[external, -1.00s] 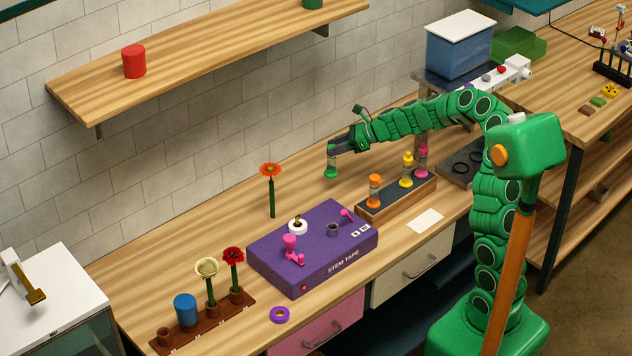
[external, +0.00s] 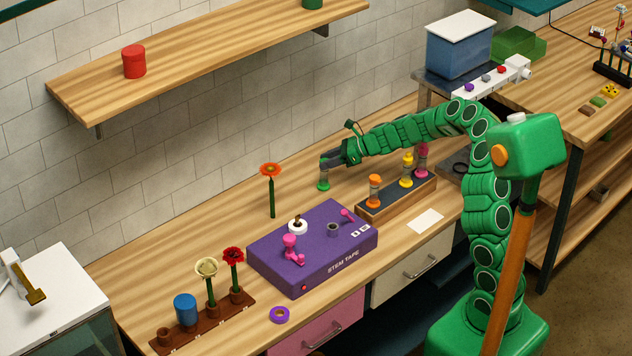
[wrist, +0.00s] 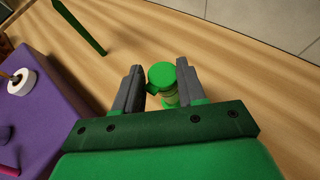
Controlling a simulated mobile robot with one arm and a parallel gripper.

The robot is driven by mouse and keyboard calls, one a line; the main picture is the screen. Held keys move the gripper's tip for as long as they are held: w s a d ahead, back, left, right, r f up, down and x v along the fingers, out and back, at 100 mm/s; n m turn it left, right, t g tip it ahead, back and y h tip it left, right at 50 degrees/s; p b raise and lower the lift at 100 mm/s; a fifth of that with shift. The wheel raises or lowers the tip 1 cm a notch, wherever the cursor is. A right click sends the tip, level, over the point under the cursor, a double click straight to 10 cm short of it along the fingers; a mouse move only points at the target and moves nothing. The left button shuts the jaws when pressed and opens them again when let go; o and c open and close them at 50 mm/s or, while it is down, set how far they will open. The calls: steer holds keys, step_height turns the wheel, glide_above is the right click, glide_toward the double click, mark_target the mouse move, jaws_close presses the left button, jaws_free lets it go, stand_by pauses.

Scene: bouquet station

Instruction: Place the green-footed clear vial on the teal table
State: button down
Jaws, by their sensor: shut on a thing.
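The green-footed clear vial (external: 323,184) is upright at my gripper (external: 329,165), over the wooden bench behind the rack of vials. Its green end is lowest in the external view; whether it touches the wood I cannot tell. In the wrist view the vial's green part (wrist: 161,75) shows between the two grey fingers of my gripper (wrist: 156,85), which are shut on it. The fingers hide part of its clear body. A teal surface (external: 512,4) is cut off by the top right edge; I cannot tell whether it is the teal table.
A wooden rack (external: 396,200) holds orange, yellow and magenta vials right of my gripper. A purple stem tape box (external: 312,250) stands in front, and an orange flower (external: 271,190) stands to the left. A blue bin (external: 459,47) is at the back right. Bare bench lies around the vial.

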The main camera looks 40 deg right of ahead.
steer(key=c, duration=0.6)
jaws_free()
steer(key=shift+c, duration=0.2)
steer(key=v, duration=1.2)
